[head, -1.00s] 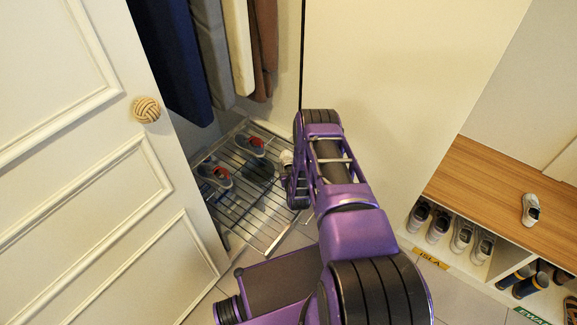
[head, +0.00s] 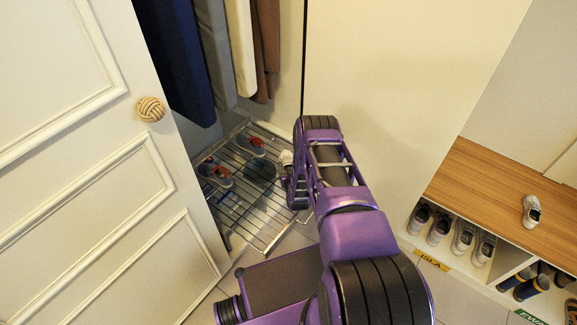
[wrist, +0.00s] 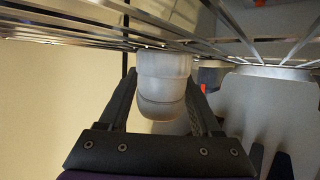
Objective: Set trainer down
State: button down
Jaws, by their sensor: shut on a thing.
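My gripper (wrist: 163,78) is shut on a whitish trainer (wrist: 165,88), which shows between its two fingers in the wrist view. In the head view a small white part of the trainer (head: 286,157) shows beside my arm's end, at the right side of the wire rack (head: 262,236). The rest of the trainer is hidden there by my arm. In the wrist view the rack's wires (wrist: 75,32) run right beside the trainer's far end. I cannot tell whether the trainer rests on them.
Grey shoes with red parts (head: 214,173) (head: 251,144) and a dark shoe (head: 262,171) stand on the rack. Clothes (head: 180,60) hang above. A white door (head: 75,160) stands open at left. At right, a wooden-topped bench (head: 490,185) holds shoes in its cubbies and a white shoe (head: 531,209) on top.

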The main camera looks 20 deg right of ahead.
jog(key=shift+s+d+f, duration=0.2)
jog(key=shift+s+f, duration=0.15)
jog(key=shift+f, duration=0.15)
jog(key=shift+s+d+f, duration=0.2)
jog(key=shift+s+f, duration=0.15)
jog(key=shift+f, duration=0.1)
grip_release()
jog(key=shift+d, duration=0.1)
jog(key=w+a+r+p+v, duration=0.1)
jog(key=p+v, duration=0.3)
jog(key=v, duration=1.3)
jog(key=shift+r, duration=0.6)
